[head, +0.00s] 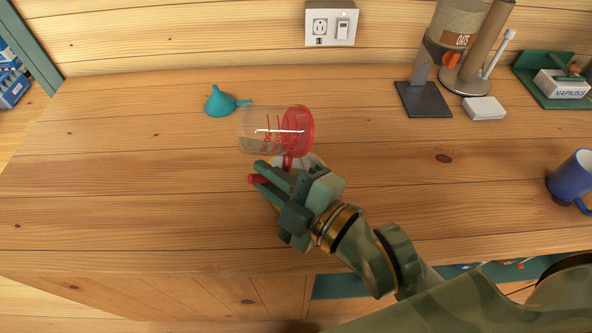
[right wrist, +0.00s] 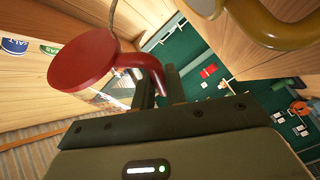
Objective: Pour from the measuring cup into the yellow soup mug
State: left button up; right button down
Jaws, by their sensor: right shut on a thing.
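The clear measuring cup (head: 262,130) with red markings lies tipped over sideways in the air, its red base to the right and its open end to the left. My right gripper (head: 272,174) is shut on its red handle. In the right wrist view the cup's red base (right wrist: 82,62) and handle run down to the fingers (right wrist: 160,88). A rounded ochre-yellow thing, seemingly the yellow soup mug (right wrist: 282,38), is cut off at the top right there. Whether the cup holds anything is unclear. My left gripper is not in view.
A teal funnel (head: 219,102) lies just left of the cup. A blue mug (head: 571,180) stands at the right edge. An oats dispenser (head: 455,30), a white box (head: 484,108) and a napkin holder (head: 545,95) stand at the back right. The counter's left side is clear.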

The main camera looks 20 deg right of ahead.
jog(key=shift+f+m+t+b, duration=0.4)
jog(key=shift+f+m+b, duration=0.1)
jog(key=shift+m+b, duration=0.45)
dwell(0.7)
